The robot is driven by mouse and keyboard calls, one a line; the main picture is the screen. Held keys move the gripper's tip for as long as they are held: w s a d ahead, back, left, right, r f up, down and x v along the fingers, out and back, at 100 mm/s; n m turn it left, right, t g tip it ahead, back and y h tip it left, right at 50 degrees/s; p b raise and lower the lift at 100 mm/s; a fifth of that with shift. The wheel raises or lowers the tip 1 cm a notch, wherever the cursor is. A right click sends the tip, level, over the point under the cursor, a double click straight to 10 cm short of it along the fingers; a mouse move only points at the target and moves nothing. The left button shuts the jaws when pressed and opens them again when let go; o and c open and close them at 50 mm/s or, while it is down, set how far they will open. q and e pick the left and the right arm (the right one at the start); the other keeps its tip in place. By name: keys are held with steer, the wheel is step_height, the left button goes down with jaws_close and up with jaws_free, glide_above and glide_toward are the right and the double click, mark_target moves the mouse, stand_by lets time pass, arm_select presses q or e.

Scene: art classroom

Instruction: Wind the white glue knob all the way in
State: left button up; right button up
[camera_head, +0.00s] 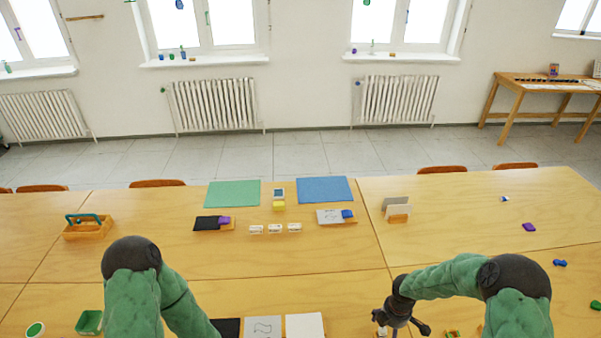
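I cannot make out the white glue knob for certain. A small white thing (381,332) shows at the bottom edge beside my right gripper, mostly cut off and too small to name. My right gripper (401,322) is dark and hangs down over the near table, at the end of the green arm from the right. Its fingertips are not clear, so I cannot tell whether it is open or shut. My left arm bends down out of the bottom edge, and its gripper is out of view.
Near my arms lie a white sheet (304,326), a drawn card (263,328) and a green tray (89,322). Farther back are a wooden caddy (88,231), a green mat (232,194), a blue mat (324,190) and several small white blocks (274,229).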

arm_select(q)
steer(key=shift+f+b, duration=1.65)
steer(key=shift+f, duration=0.1)
arm_select(e)
steer(key=shift+m, duration=2.4)
arm_select(q)
steer(key=shift+f+b, duration=0.3)
arm_select(e)
steer(key=shift+s+a, duration=0.15)
steer(key=shift+a, duration=1.05)
steer(key=c, duration=1.5)
steer(key=o, duration=1.5)
